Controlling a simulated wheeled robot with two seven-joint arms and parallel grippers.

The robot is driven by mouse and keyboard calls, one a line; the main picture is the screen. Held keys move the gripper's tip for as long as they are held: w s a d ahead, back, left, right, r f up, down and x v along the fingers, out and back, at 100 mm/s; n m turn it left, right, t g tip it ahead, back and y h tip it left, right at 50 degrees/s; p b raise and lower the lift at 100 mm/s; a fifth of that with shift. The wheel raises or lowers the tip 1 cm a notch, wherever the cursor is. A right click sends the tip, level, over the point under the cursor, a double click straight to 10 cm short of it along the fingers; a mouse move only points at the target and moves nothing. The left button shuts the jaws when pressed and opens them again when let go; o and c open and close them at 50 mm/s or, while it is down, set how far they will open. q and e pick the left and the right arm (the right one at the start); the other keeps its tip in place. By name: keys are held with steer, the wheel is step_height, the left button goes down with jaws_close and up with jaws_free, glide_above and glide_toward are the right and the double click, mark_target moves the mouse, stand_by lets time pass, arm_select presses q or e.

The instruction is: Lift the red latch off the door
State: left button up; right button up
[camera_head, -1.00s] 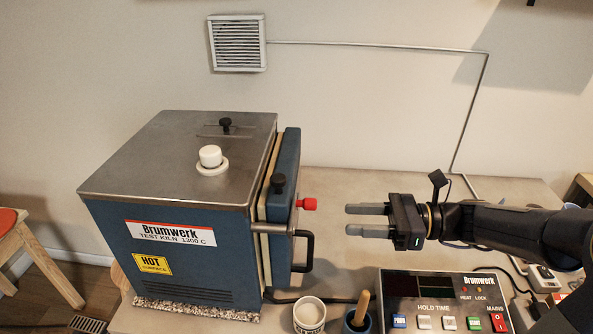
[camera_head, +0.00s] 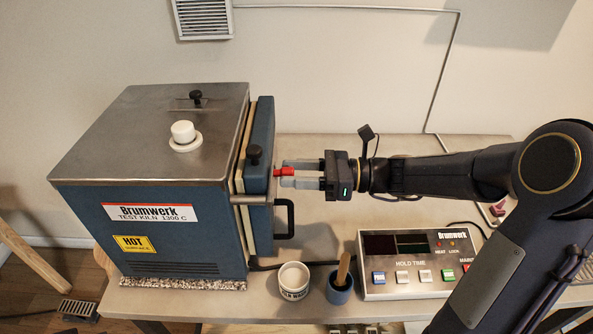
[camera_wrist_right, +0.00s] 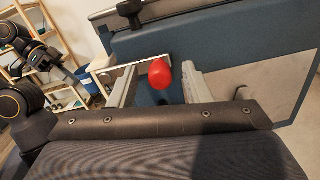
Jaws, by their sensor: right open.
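The red latch (camera_head: 284,172) is a small red knob on the outer face of the blue kiln door (camera_head: 261,133). The door stands at the right side of the kiln (camera_head: 150,150). My right gripper (camera_head: 284,172) is at the door with its fingers pointing left, one on each side of the latch. In the right wrist view the red latch (camera_wrist_right: 160,74) sits between the two grey fingers, with a gap to at least one of them. The gripper is open.
A black door handle (camera_head: 290,218) sits just below the latch. A white cup (camera_head: 293,280) and a blue pot (camera_head: 340,290) with a wooden-handled tool stand in front. The control box (camera_head: 415,265) is below my right arm. The table behind the gripper is clear.

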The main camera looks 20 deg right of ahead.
mark_target(267, 163)
jaws_close()
steer(key=shift+r+n, duration=0.1)
steer(key=shift+n, duration=0.2)
steer(key=shift+s+r+n+b, duration=0.1)
steer(key=shift+r+n+b, duration=0.55)
steer(key=shift+n+b, duration=0.55)
steer(key=n+b, duration=0.1)
steer(key=r+n+b, duration=0.1)
steer(key=shift+s+a+r+n, duration=0.1)
steer(key=shift+s+r+n, duration=0.1)
steer(key=shift+s+n, duration=0.2)
steer(key=s+a+r+n+b, duration=0.2)
steer(key=s+n+b, duration=0.4)
steer(key=n+b, duration=0.8)
steer(key=shift+s+r+g+y+b, duration=0.2)
steer(key=shift+r+g+y+b, duration=0.15)
steer(key=shift+r+b, duration=0.5)
